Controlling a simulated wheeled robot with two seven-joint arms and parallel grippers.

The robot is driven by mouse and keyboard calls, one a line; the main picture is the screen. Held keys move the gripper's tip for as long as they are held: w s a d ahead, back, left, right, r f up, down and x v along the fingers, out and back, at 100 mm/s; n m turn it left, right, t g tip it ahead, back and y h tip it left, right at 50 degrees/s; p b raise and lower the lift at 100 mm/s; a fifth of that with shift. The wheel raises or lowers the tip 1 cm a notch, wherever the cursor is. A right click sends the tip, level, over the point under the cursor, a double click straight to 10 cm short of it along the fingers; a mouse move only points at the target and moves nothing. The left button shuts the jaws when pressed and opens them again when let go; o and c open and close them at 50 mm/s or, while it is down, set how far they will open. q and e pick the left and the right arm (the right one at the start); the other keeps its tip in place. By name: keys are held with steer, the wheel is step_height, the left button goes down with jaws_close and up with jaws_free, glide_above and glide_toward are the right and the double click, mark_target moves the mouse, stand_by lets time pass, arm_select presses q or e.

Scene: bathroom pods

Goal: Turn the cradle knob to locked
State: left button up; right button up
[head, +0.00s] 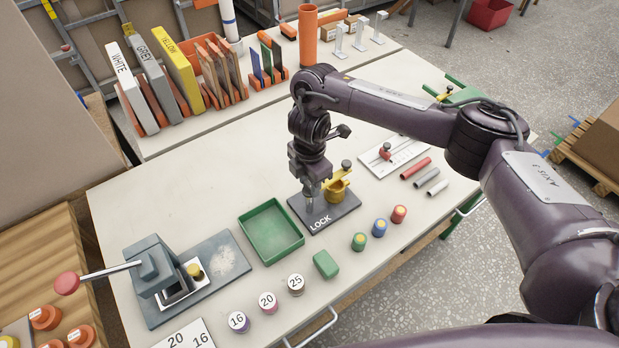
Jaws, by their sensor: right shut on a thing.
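The cradle is a yellow piece (338,186) on a dark plate (345,208) marked "LOCK" in white along its front edge. A small dark knob head (346,164) shows above the yellow piece. My right gripper (311,200) points down at the plate's left part, just behind the "LOCK" lettering and left of the yellow piece. It is shut on the cradle knob, which the fingers almost fully hide, so its turn angle cannot be told. My left gripper is not in view.
A green tray (271,232) lies close left of the plate. Small coloured cylinders (380,228) and a green block (326,264) stand in front. A slotted white plate (395,155) and short rods (416,168) lie right. A grey lever press (160,270) stands front left.

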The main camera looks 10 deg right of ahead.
steer(key=shift+w+r, duration=0.1)
stand_by(0.4)
steer(key=o, duration=1)
step_height(320, 180, up, 8)
steer(key=shift+f+p, duration=0.15)
steer(key=shift+p, duration=0.3)
